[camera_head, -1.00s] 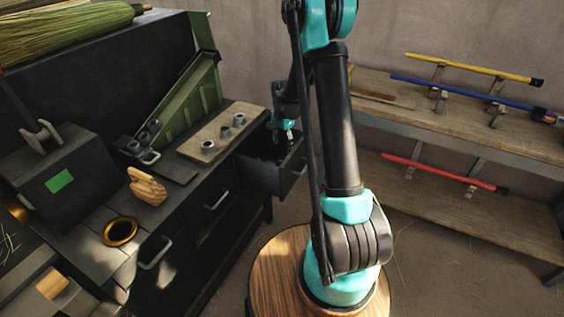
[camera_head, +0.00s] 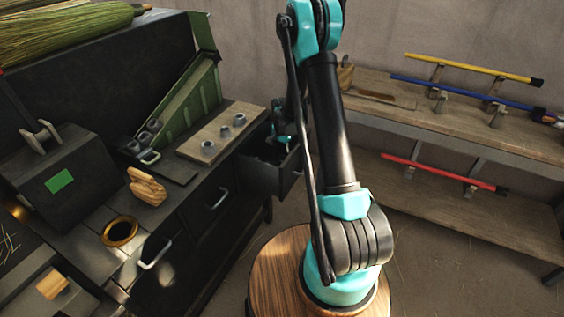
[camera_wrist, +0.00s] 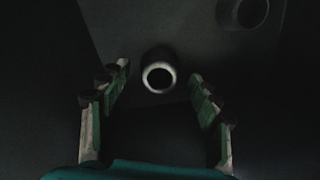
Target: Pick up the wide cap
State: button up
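In the wrist view my gripper (camera_wrist: 160,90) is open, one finger on each side and nothing held. A round, hollow cap with a pale rim (camera_wrist: 159,77) shows between and just beyond the fingertips, apart from both. A second, darker round cap (camera_wrist: 242,12) is at the upper right, partly cut off. I cannot tell which is the wide cap. In the head view my gripper (camera_head: 281,140) is over or inside the open drawer (camera_head: 288,176), partly hidden by my arm. The drawer's contents are too dark to make out.
A board (camera_head: 190,148) with three grey fittings (camera_head: 225,132) lies on the bench beside the drawer. A green sloped rack (camera_head: 190,100) stands behind it. A wooden block (camera_head: 147,187) and a brass ring (camera_head: 120,231) are nearer. Drawer walls stand close around my gripper.

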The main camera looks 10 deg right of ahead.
jog(key=c, duration=0.7)
jog(key=shift+r, duration=0.1)
